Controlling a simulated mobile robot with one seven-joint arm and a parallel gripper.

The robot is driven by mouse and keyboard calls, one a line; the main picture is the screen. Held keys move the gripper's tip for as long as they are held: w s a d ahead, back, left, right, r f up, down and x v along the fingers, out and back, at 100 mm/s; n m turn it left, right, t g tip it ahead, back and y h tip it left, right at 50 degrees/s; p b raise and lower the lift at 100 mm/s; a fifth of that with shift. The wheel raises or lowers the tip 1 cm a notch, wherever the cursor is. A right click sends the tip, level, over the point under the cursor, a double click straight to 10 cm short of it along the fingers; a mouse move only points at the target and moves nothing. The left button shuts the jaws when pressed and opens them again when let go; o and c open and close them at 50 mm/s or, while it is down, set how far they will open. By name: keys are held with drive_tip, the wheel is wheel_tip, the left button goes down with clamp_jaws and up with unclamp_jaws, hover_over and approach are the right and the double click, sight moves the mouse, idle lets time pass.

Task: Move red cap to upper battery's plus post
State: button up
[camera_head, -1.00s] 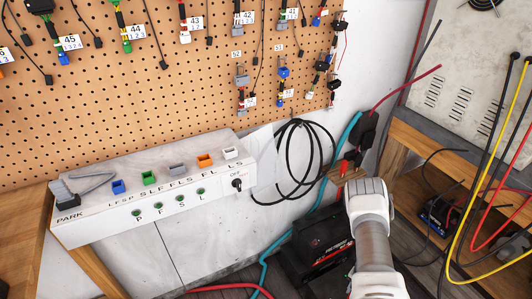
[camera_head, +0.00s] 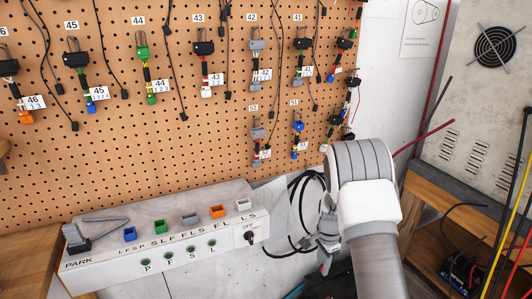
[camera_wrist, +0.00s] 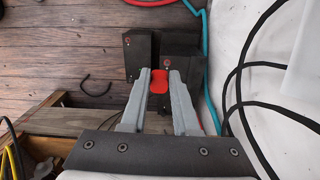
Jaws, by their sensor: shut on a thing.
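In the wrist view the red cap (camera_wrist: 158,81) sits between the two grey fingers of my gripper (camera_wrist: 160,77), which is shut on it. Beyond the fingertips are a black block on the left (camera_wrist: 140,53) and another on the right (camera_wrist: 182,45), each with a small reddish mark on top. They look like parts of the batteries. I cannot tell which is upper, or whether the cap touches either. In the head view my gripper (camera_head: 325,246) hangs below my wrist, with a bit of red under it. The dark battery area below is mostly hidden by my arm.
A teal cable (camera_wrist: 206,50) and a red cable (camera_wrist: 150,3) run near the black blocks. Black cables (camera_wrist: 240,75) loop beside the white wall. A white switch panel (camera_head: 160,250) stands left, under the pegboard (camera_head: 200,130). A wooden bench (camera_head: 425,175) is at right.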

drive_tip(key=s+a+r+n+p, duration=0.1)
drive_tip(key=s+r+n+p, duration=0.2)
drive_tip(key=r, duration=0.6)
drive_tip(key=s+a+r+n+p, duration=0.1)
drive_tip(key=s+r+n+p, duration=0.3)
drive_tip(key=r+n+p, duration=0.2)
drive_tip(key=s+a+r+n+p, duration=0.1)
drive_tip(key=s+r+n+p, duration=0.3)
drive_tip(key=r+p, duration=0.4)
wheel_tip(320, 180, up, 4)
drive_tip(key=shift+s+a+f+n, duration=0.1)
drive_tip(key=shift+s+a+n, duration=0.05)
drive_tip(key=shift+a+n, duration=0.2)
drive_tip(key=shift+d, duration=0.2)
